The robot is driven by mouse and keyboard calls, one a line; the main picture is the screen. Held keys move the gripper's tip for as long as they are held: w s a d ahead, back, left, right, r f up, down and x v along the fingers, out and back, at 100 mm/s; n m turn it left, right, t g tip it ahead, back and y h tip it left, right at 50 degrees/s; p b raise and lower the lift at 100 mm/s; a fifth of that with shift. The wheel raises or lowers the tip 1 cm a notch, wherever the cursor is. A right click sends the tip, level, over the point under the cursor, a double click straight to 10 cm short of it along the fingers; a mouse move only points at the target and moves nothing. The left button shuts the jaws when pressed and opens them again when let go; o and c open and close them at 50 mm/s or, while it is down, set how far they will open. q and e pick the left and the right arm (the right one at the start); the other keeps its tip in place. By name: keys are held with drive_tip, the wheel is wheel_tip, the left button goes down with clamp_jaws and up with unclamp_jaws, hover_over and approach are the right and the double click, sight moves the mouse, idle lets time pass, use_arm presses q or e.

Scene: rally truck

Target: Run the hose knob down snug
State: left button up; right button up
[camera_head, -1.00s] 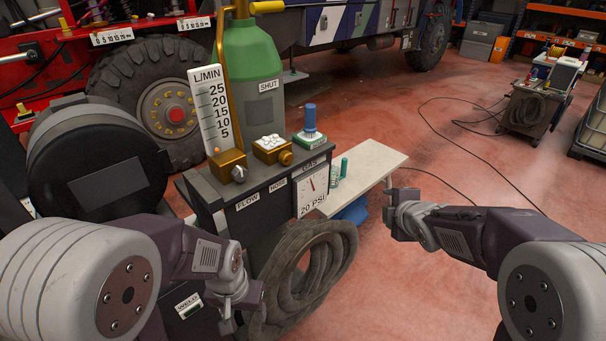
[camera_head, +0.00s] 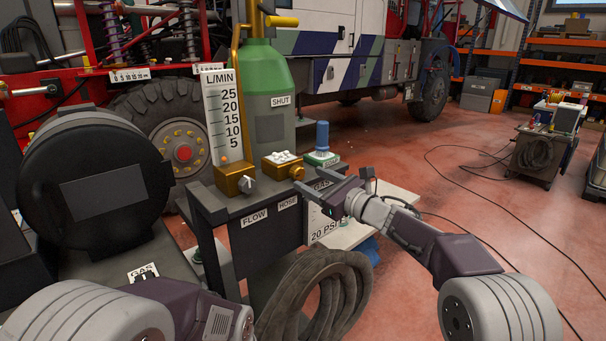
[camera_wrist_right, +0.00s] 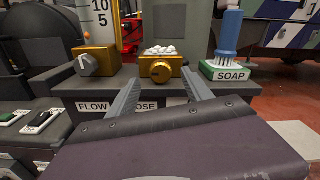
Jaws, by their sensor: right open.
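The hose knob (camera_wrist_right: 160,72) is a round brass knob on the front of a brass block (camera_head: 280,163) above the HOSE label (camera_head: 287,203). White beads or foam lie on top of the block. My right gripper (camera_head: 311,178) is open, in front of the knob and to its right in the head view. In the right wrist view its two fingers (camera_wrist_right: 160,80) point at the knob, one on each side, with nothing between them. The fingertips look short of the knob. My left gripper is out of view; only its arm shows at the bottom left.
The flow valve (camera_head: 236,178) with its L/MIN gauge (camera_head: 220,115) stands left of the hose block. A blue brush on a green SOAP block (camera_wrist_right: 225,70) stands to its right. A green cylinder (camera_head: 266,95) rises behind. A coiled hose (camera_head: 318,290) hangs below the cart's front.

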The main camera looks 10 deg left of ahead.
sight(301, 173)
drive_tip(key=p+x, duration=0.1)
drive_tip(key=x, duration=0.3)
drive_tip(key=shift+r, duration=0.1)
drive_tip(key=shift+w, duration=0.15)
clamp_jaws()
drive_tip(key=shift+m, duration=0.4)
drive_tip(key=m, duration=0.2)
drive_tip(key=shift+m, duration=2.1)
drive_tip(key=shift+w, duration=0.1)
